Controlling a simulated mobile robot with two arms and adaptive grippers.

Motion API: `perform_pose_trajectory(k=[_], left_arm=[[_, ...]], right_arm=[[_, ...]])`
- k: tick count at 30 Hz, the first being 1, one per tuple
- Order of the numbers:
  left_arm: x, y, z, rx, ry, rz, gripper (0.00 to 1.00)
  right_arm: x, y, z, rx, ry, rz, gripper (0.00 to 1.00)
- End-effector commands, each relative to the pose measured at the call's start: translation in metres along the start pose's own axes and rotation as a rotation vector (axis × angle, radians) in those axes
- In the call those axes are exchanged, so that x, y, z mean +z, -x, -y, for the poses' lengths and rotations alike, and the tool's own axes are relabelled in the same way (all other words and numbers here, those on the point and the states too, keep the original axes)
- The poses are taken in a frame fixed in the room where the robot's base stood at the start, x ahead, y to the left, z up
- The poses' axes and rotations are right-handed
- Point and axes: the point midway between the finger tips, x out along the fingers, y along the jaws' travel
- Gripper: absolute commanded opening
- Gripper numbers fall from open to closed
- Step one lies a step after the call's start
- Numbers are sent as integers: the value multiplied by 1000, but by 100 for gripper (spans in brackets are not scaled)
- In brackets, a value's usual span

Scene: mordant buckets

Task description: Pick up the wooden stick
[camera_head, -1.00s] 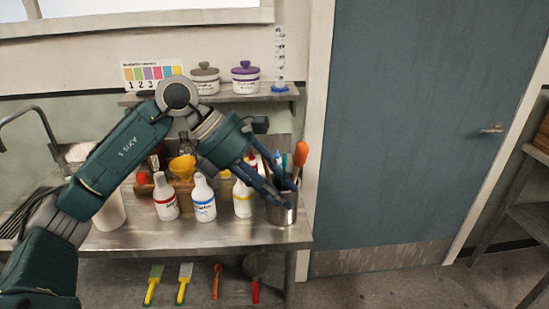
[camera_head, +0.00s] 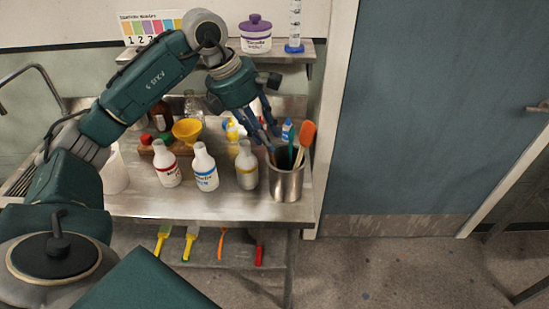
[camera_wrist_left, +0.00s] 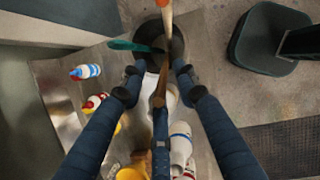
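A metal cup (camera_head: 286,184) stands at the right end of the steel counter and holds several utensils. My left gripper (camera_head: 268,134) is just above the cup's rim, pointing down. An orange-headed spatula (camera_head: 306,132) and a teal utensil (camera_head: 291,150) stand beside the stick. My right gripper is out of view.
A shelf with a purple-lidded jar (camera_head: 256,36) is above. The floor right of the counter is clear.

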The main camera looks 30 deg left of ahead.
Motion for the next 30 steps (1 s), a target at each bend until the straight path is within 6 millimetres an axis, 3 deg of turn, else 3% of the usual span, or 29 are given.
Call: perform_pose_trajectory(k=[3,7,15,16,20,21,30], left_arm=[[2,-17,4,-4,0,-4,30],[2,-33,3,-2,1,-3,30],[2,-38,2,0,0,-1,30],[2,-38,2,0,0,-1,28],[2,-38,2,0,0,-1,3],[2,-38,2,0,0,-1,0],[2,-38,2,0,0,-1,0]], right_arm=[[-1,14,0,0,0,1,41],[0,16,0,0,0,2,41],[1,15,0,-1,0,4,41],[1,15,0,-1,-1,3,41],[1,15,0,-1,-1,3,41],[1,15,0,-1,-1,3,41],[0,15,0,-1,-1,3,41]])
